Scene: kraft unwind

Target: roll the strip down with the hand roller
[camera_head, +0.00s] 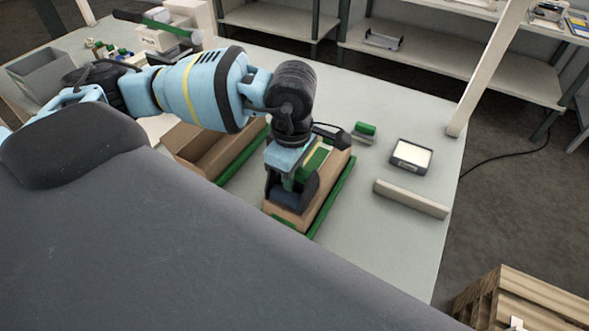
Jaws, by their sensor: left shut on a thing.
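A long closed cardboard box (336,165) stands on a green-edged base on the table. A green strip (315,160) runs along its top, and a bit of green also shows low on its near end. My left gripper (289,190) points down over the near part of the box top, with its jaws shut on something. That thing is mostly hidden by the gripper; it is most likely the hand roller, but I cannot make out its shape or whether it touches the strip. The gripper also covers part of the strip. My right gripper is not in view.
An open cardboard box (205,148) stands left of the closed one. To the right are a green-topped block (364,129), a dark tray with a white pad (411,155) and a beige bar (410,198). A grey bin (40,73) stands far left. The right front tabletop is clear.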

